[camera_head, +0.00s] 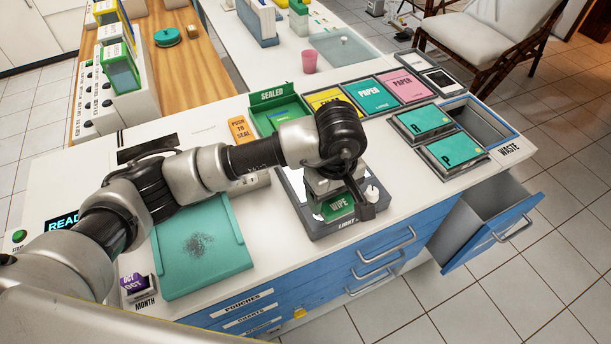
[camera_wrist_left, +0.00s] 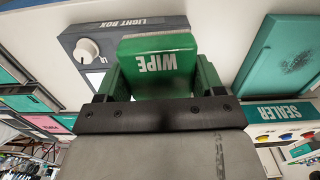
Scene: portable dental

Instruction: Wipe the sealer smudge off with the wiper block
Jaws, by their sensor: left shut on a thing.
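The green wiper block (camera_head: 341,209), marked WIPE, is in my left gripper (camera_head: 346,203) over the light box (camera_head: 322,229). My left gripper is shut on it. The block fills the middle of the left wrist view (camera_wrist_left: 157,65), in front of the light box with its white knob. I cannot tell whether the block touches the box. The dark, speckled smudge (camera_head: 199,243) lies on a teal tray-like plate (camera_head: 180,283) left of the gripper, apart from the block. The smudge also shows at the upper right of the left wrist view (camera_wrist_left: 297,58). My right gripper is not in view.
A green SEALED tray (camera_head: 277,97) and coloured PAPER bins stand behind the gripper. A purple month block (camera_head: 133,286) stands left of the plate. An open drawer (camera_head: 490,215) juts out at the right.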

